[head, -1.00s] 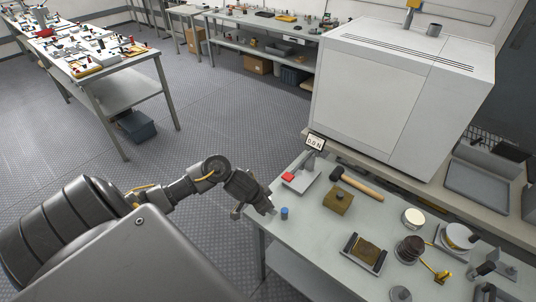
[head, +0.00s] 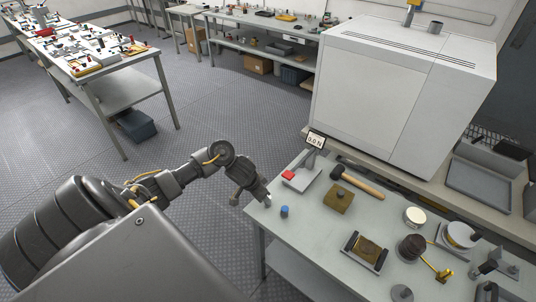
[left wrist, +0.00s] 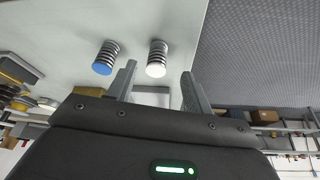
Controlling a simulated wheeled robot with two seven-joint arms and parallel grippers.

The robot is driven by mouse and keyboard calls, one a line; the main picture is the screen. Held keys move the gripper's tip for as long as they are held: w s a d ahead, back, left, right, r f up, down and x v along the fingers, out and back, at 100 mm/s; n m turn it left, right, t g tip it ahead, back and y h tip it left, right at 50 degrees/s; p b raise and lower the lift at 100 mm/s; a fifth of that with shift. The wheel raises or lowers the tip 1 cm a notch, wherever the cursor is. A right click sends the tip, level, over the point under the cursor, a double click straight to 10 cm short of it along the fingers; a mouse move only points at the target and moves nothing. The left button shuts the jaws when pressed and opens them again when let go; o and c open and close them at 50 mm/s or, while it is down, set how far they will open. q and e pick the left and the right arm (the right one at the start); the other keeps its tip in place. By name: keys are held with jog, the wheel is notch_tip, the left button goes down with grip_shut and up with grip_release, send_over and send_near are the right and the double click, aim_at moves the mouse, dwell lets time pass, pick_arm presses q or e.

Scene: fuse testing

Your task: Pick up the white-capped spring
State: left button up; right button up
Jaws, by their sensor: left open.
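The white-capped spring (left wrist: 157,60) stands on the light table in the left wrist view, its dark coils behind the white cap. A blue-capped spring (left wrist: 103,58) is just left of it there. My left gripper (left wrist: 158,69) is open and empty, its two fingers apart with the white-capped spring showing between them. The blue-capped spring lies outside the left finger. In the head view my left gripper (head: 262,199) is at the table's left edge, left of the blue-capped spring (head: 284,211). I cannot make out the white-capped spring there. My right gripper is not in view.
On the table (head: 305,228) are a force gauge stand with a red pad (head: 289,175), a hammer (head: 358,181), a brown block (head: 339,198) and a grey tray holding a brown piece (head: 364,252). A large white cabinet (head: 372,95) stands behind.

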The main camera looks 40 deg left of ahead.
pick_arm(q)
jog(key=x, duration=0.5)
jog(key=shift+w+d, duration=0.3)
jog(key=shift+r, duration=0.1)
jog(key=c, duration=1.1)
